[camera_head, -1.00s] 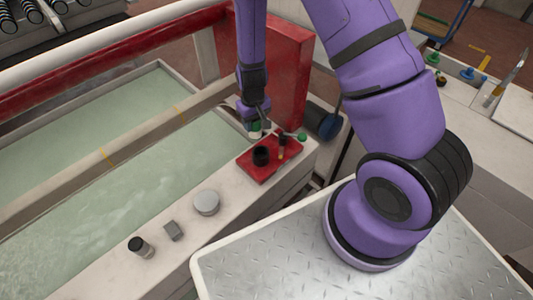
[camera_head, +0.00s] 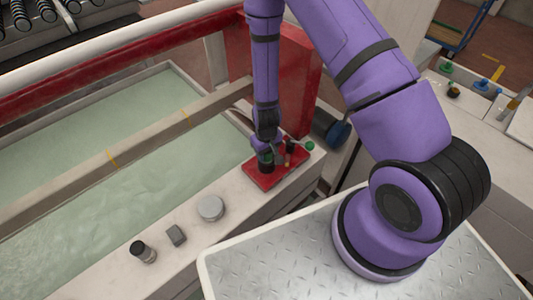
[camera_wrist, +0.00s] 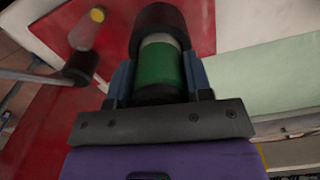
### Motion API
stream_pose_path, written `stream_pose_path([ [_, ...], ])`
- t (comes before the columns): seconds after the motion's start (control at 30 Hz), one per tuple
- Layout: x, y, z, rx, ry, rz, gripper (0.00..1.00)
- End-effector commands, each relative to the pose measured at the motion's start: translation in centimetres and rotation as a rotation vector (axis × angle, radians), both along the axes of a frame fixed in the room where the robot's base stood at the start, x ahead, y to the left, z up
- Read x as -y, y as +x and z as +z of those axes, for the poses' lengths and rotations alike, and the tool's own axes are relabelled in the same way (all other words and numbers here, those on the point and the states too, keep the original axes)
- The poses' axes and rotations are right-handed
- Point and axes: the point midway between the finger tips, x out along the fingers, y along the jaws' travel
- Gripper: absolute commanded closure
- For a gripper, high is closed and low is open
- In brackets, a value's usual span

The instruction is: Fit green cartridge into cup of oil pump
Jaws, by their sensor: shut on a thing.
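The oil pump is a red plate (camera_head: 258,181) on the pale ledge beside the water tank, with a black cup (camera_head: 266,168) on it. My gripper (camera_head: 265,154) is directly over the cup, pointing down. In the wrist view its blue fingers are shut on the sides of the green cartridge (camera_wrist: 161,66), which has a whitish band at its far end. The dark cup (camera_wrist: 160,22) lies in line just beyond that end. The cartridge's tip meets or overlaps the cup's rim; I cannot tell how deep it is.
A round grey disc (camera_head: 211,208), a grey block (camera_head: 176,235) and a black-topped cylinder (camera_head: 143,251) sit along the ledge. A red upright panel (camera_head: 295,75) rises behind.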

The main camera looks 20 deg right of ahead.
Motion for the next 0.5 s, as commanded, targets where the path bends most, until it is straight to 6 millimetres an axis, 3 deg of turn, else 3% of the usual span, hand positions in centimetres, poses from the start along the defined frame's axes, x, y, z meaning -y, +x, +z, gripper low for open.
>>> stream_pose_path([
  [0.47, -0.01, -0.04, -0.93, -0.001, 0.001, 0.000, 0.81],
  [0.5, -0.01, -0.03, -0.95, -0.001, 0.001, 0.000, 0.49],
])
